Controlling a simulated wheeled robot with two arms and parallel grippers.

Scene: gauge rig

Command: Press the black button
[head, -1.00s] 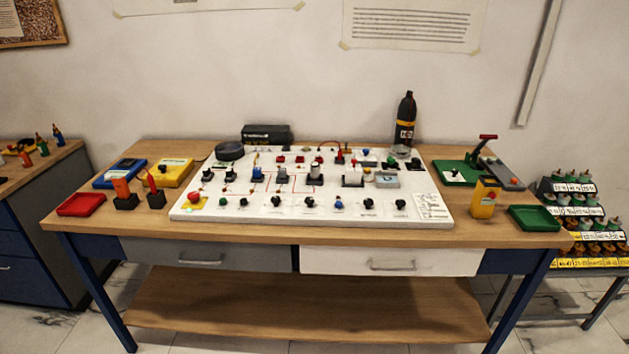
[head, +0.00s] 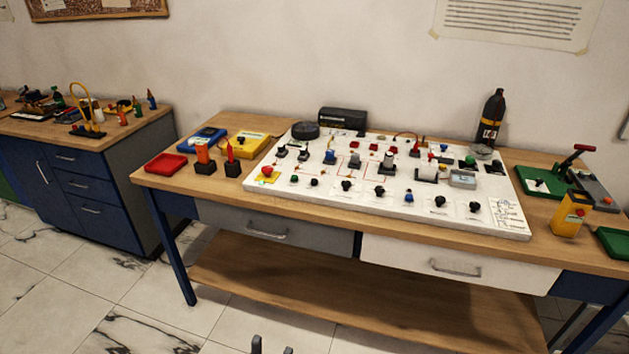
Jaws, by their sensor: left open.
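A white panel (head: 330,200) lies on the wooden workbench and carries several small knobs, switches and buttons. Several black-topped controls stand along its front row, among them one at the middle (head: 348,185), one right of it (head: 378,190) and two at the right, (head: 440,201) being one of these controls. I cannot tell from their look which is the black button. My left gripper (head: 272,347) shows only as two dark fingertips at the bottom edge. It is open and empty, in front of the bench and well apart from the panel. My right gripper is out of view.
A yellow handheld box (head: 571,214) and green tray (head: 614,243) are at right. The floor in front is clear.

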